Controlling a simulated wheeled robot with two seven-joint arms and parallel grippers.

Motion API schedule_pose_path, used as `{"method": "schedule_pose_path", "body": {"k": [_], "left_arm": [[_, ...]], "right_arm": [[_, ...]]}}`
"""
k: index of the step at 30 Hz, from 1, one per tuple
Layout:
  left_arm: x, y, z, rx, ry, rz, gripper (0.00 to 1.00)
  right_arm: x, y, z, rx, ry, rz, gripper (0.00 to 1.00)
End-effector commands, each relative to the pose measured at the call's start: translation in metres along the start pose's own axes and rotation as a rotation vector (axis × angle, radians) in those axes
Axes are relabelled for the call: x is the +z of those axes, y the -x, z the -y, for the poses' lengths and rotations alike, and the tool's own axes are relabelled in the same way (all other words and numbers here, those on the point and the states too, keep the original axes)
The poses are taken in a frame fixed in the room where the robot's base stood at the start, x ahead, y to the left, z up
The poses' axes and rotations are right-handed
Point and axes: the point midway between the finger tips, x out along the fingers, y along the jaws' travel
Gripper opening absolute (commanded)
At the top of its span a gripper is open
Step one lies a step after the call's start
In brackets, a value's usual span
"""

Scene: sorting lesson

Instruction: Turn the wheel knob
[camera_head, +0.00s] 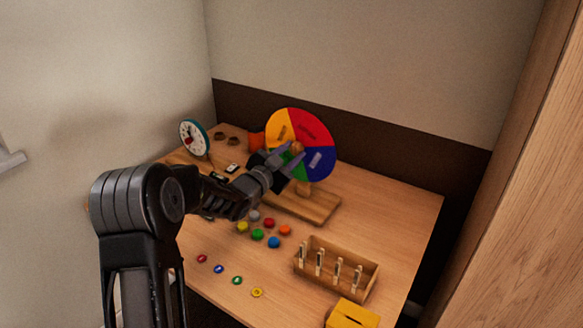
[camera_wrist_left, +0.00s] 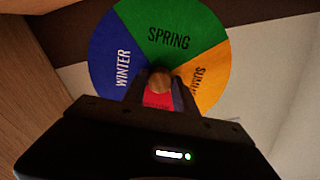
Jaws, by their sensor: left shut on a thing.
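The season wheel (camera_head: 309,124) stands upright on a wooden base at the back of the table, with yellow, red and blue sectors showing in the head view. In the left wrist view the wheel (camera_wrist_left: 196,45) shows green SPRING at the top, blue WINTER at left, an orange sector at right and red between my fingers. The round wooden knob (camera_head: 297,147) is at the wheel's centre area; it also shows in the left wrist view (camera_wrist_left: 160,81). My left gripper (camera_head: 291,157) is shut on the knob, one finger on each side (camera_wrist_left: 162,93). My right gripper is out of view.
A toy clock (camera_head: 194,138) stands left of the wheel. Several coloured buttons (camera_head: 257,234) lie in front of its base (camera_head: 312,209). A wooden box (camera_head: 364,271) with clothespins and a yellow box (camera_head: 352,314) are at front right.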

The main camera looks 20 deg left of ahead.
Motion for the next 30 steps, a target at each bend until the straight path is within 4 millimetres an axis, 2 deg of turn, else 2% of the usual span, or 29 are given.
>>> {"method": "schedule_pose_path", "body": {"k": [1, 9, 21, 30], "left_arm": [[0.008, 0.0, -0.004, 0.0, -0.046, -0.003, 0.0], [0.008, 0.0, -0.003, -0.001, -0.304, -0.001, 0.0], [0.006, 0.0, -0.002, 0.0, -0.684, -0.001, 0.0], [0.005, 0.0, -0.001, 0.0, -0.969, 0.001, 0.0]], "right_arm": [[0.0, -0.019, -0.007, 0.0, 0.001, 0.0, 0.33], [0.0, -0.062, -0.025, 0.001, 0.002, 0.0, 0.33], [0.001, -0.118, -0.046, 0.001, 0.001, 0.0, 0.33], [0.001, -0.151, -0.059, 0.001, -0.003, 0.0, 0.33]]}}
